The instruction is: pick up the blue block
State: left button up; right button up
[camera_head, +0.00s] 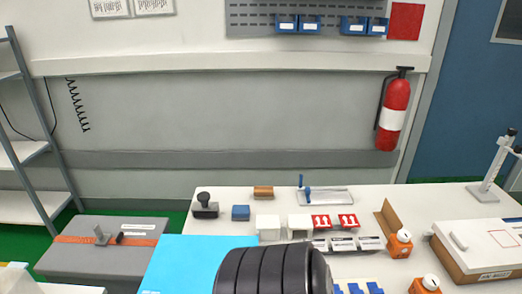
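A small blue block (240,213) sits on the white table, toward its far left. It stands between a black stamp-like object (205,206) with a round knob on its left and a white box (268,227) on its right. Other blue pieces (358,288) show at the bottom edge, partly cut off. Neither of my grippers is in view. A dark ribbed form at the bottom middle covers part of the table; I cannot tell if it is part of my arm.
A brown block (263,192) lies behind the blue block. White boxes, red-and-white boxes (334,222) and orange bottles (399,244) stand to the right. A bright blue sheet (185,262) lies in front. A grey case (100,250) is at left.

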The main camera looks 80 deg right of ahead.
aim_at(239, 212)
jog(key=z, duration=2.4)
jog(key=u, duration=4.05)
jog(key=z, duration=4.05)
